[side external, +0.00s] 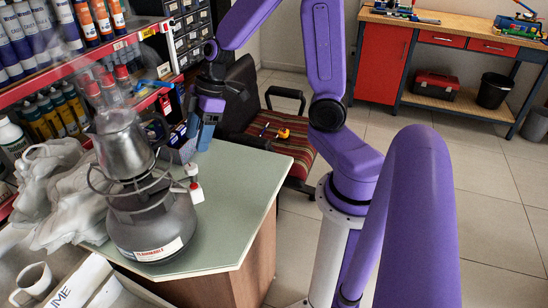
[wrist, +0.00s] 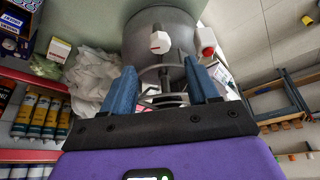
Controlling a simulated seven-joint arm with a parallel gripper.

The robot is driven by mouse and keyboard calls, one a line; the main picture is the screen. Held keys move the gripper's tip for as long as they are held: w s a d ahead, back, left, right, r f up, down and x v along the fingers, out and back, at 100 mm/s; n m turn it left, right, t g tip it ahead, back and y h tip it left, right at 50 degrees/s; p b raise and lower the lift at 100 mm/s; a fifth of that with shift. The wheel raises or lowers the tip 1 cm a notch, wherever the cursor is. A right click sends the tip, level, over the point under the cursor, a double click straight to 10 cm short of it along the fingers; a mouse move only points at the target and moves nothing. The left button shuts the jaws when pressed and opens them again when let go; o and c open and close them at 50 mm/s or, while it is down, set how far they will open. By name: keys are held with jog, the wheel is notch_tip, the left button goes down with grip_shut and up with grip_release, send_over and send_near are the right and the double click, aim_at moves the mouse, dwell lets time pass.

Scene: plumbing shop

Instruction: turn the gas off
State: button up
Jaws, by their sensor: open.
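A grey gas canister (side external: 150,225) with a red "flammable" label stands on the green-topped counter. A metal jug (side external: 120,145) sits over it on the burner's wire support. In the wrist view a white knob (wrist: 160,41) with a dark reddish mark shows in front of the grey canister (wrist: 135,43). A small red-and-white part (wrist: 206,40) is to its right; it also shows beside the canister in the side view (side external: 195,191). My gripper (wrist: 162,82) is open and empty, its blue fingers apart, with the knob beyond them. In the side view my gripper (side external: 197,142) is behind the canister, above the counter.
The counter (side external: 225,195) has free room at its right. A crumpled white cloth or bag (side external: 60,185) lies left of the canister. Shelves of tubes (side external: 55,110) stand at the left. A chair with a striped seat (side external: 285,145) is behind the counter. A mug (side external: 35,280) is front left.

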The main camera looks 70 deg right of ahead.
jog(key=v, duration=1)
jog(key=s+a+f+g+h, duration=0.1)
jog(key=s+a+f, duration=0.2)
jog(key=s, duration=0.6)
jog(key=s+a+f+n+g+h, duration=0.1)
jog(key=s+a+f+h, duration=0.1)
jog(key=s+a, duration=0.4)
jog(key=shift+s+f, duration=0.6)
jog(key=shift+s, duration=1.55)
